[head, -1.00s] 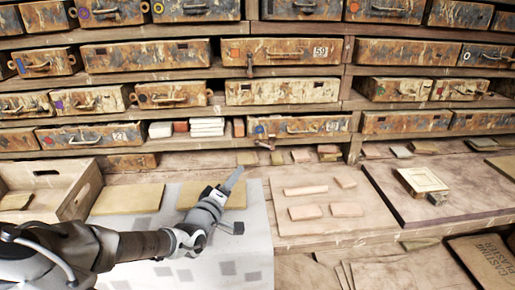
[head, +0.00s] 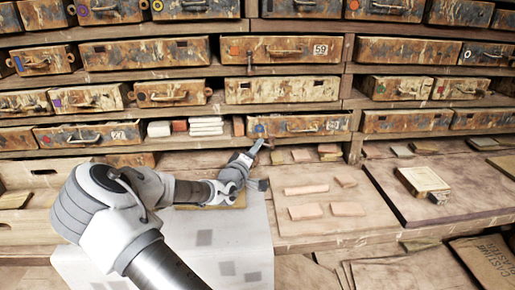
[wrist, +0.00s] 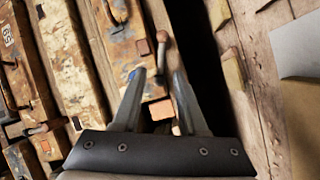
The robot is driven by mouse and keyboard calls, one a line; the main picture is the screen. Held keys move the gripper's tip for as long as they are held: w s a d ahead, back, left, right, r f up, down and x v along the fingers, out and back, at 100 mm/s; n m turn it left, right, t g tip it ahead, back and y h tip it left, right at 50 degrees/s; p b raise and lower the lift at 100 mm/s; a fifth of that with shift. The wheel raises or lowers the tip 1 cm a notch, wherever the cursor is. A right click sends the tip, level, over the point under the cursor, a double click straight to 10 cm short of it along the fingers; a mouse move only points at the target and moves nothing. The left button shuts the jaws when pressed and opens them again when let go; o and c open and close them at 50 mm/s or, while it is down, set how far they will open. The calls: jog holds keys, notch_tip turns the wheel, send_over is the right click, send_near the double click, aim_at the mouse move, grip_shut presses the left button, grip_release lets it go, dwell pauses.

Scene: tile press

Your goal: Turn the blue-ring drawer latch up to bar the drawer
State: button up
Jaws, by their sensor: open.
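The blue-ring drawer (head: 328,124) is a rust-stained front in the lowest row, with a blue ring (head: 260,129) at its left end. The drawer (wrist: 126,42) and blue ring (wrist: 132,74) also show in the wrist view. There a small brown latch lever (wrist: 162,54) with a rounded end lies along the drawer's lower edge, just beyond the fingertips. My gripper (head: 257,147) is open at the drawer's lower left. In the wrist view my gripper (wrist: 155,73) has its fingers apart, with the lever's near end close between the tips. Contact cannot be told.
The shelf edge runs below the drawer, beside a dark gap in the wrist view. Flat pink tiles (head: 305,190) lie on the bench (head: 290,232) to the right. A tan board (head: 215,204) lies under my arm. A pale frame block (head: 422,180) stands further right.

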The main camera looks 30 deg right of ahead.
jog(key=shift+x, duration=0.9)
jog(key=shift+c, duration=0.2)
grip_shut()
jog(key=shift+r, duration=0.1)
